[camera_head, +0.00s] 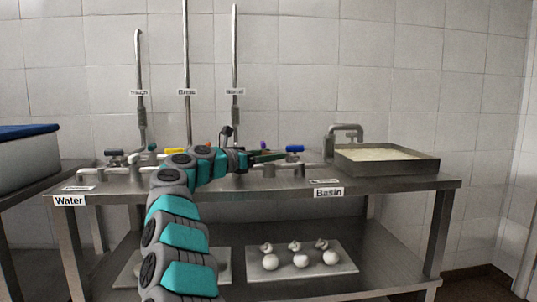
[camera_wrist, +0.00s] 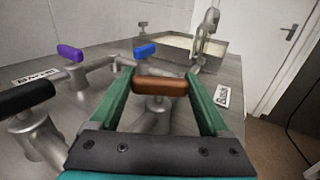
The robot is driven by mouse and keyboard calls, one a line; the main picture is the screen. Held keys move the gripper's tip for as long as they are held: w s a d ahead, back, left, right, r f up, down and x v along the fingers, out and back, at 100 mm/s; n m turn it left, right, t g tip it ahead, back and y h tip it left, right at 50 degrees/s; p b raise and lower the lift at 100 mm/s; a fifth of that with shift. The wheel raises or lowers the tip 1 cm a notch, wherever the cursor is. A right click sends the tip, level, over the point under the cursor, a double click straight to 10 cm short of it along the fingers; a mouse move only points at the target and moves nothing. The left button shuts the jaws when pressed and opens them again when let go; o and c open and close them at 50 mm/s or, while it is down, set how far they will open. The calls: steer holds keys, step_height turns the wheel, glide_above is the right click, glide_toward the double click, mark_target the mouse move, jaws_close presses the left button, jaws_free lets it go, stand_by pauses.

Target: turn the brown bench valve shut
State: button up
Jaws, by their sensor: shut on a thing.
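The brown bench valve handle (camera_wrist: 160,87) lies crosswise between the two green fingers of my gripper (camera_wrist: 157,76) in the wrist view. The fingers close on its two ends, and its grey metal valve body (camera_wrist: 155,115) shows below. In the head view my gripper (camera_head: 268,157) reaches over the bench among the valves, left of the blue handle. I cannot make out the brown handle there; my arm and gripper seem to cover it.
A blue handle (camera_wrist: 145,50), a purple handle (camera_wrist: 70,52) and a black handle (camera_wrist: 26,96) stand on pipes close by. A metal basin (camera_head: 388,160) with pale contents sits at the bench's right. A lower shelf holds a tray (camera_head: 335,270) with several round white items.

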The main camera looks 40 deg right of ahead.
steer(key=o, duration=1.2)
steer(key=shift+d, duration=0.1)
steer(key=a+b, duration=0.2)
steer(key=a, duration=0.5)
steer(key=shift+w, duration=0.2)
steer(key=shift+a, duration=0.4)
